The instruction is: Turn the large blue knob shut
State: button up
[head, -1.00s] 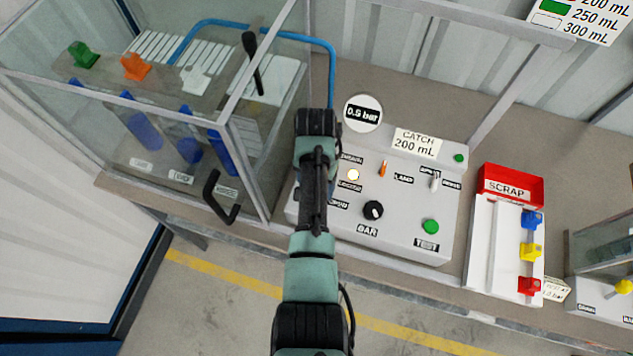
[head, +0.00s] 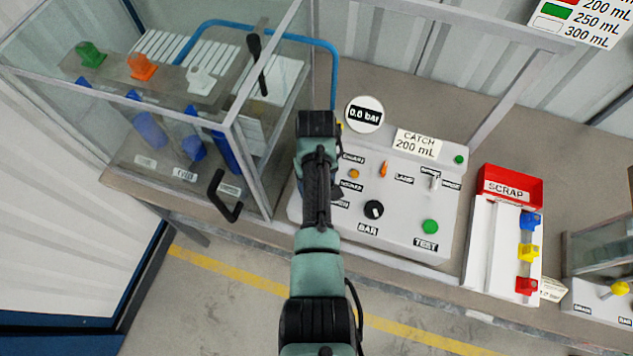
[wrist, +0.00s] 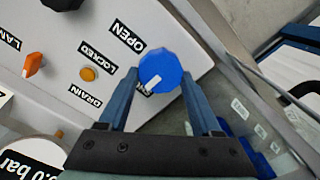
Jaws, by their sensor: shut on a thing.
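The large blue knob (wrist: 164,66) is on the white panel in the wrist view, with a white mark on its face pointing to the lower left. My gripper (wrist: 160,75) has one finger on each side of the knob and is shut on it. The label OPEN (wrist: 127,35) is above and left of the knob. Another label (wrist: 146,89), mostly hidden, lies just below the knob near the mark. In the head view my arm hides the knob and the fingers.
The panel (head: 405,235) also carries a black BAR knob (head: 373,209), an orange LAMP switch (head: 383,169), an amber lamp (head: 353,174) and a green TEST button (head: 431,227). A round gauge (head: 365,114) stands behind. A glass enclosure (head: 232,180) is close on the left.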

jog(key=shift+r+n, duration=0.1)
jog(key=shift+n, duration=0.2)
jog(key=o, duration=1.4)
notch_tip(320, 180, up, 13)
jog(key=shift+f+b, duration=0.1)
jog(key=shift+b, duration=0.85)
